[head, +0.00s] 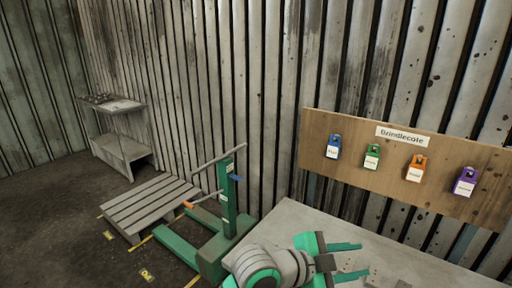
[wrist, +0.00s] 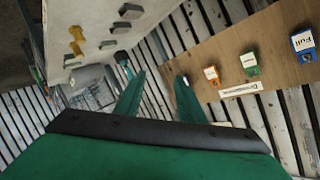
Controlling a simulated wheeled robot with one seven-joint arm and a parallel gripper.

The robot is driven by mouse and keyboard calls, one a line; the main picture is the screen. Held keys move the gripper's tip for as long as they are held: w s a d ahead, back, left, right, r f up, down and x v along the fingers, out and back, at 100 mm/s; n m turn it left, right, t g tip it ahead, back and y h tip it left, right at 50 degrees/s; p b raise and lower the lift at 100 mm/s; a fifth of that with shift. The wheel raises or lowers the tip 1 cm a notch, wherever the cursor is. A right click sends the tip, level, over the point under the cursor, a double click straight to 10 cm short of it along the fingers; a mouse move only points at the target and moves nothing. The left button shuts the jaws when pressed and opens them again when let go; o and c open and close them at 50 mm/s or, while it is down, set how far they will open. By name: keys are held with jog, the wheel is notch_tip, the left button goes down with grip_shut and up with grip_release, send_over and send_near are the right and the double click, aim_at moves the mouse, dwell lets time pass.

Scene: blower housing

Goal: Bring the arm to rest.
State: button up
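My gripper (head: 350,261) is at the right end of my grey and green arm, low in the head view, over the pale tabletop (head: 303,222). Its two green fingers are apart with nothing between them. The wrist view also shows the open gripper (wrist: 158,92), fingers spread, with the wooden board (wrist: 225,50) beyond the right finger. My arm is bent low over the near part of the table, and much of it is cut off by the bottom edge.
The board holds blue (head: 333,147), green (head: 372,157), orange (head: 416,168) and purple (head: 466,182) tagged locks. A green lift (head: 227,205), a pallet (head: 150,207) and a small bench (head: 122,150) stand left. Small pieces, one yellow (wrist: 75,38), lie on the tabletop.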

jog(key=s+a+f+n+t+y, duration=0.3)
jog(key=a+f+n+t+y, duration=0.3)
jog(key=f+n, duration=0.45)
jog(key=s+a+f+n+t+y, duration=0.35)
jog(key=a+f+n+t, duration=0.35)
jog(key=n, duration=0.6)
jog(key=s+a+f+y, duration=0.1)
jog(key=s+a+f, duration=0.2)
jog(key=s, duration=0.5)
jog(key=s+a+f+m+g+y, duration=0.1)
jog(key=s+a+f, duration=0.2)
jog(key=s, duration=0.5)
jog(key=s+a+f+m+g+y, duration=0.1)
jog(key=s+a+f+y, duration=0.1)
jog(key=s, duration=0.7)
jog(key=shift+a+f, duration=0.4)
jog(key=shift+a, duration=0.2)
jog(key=shift+m, duration=0.25)
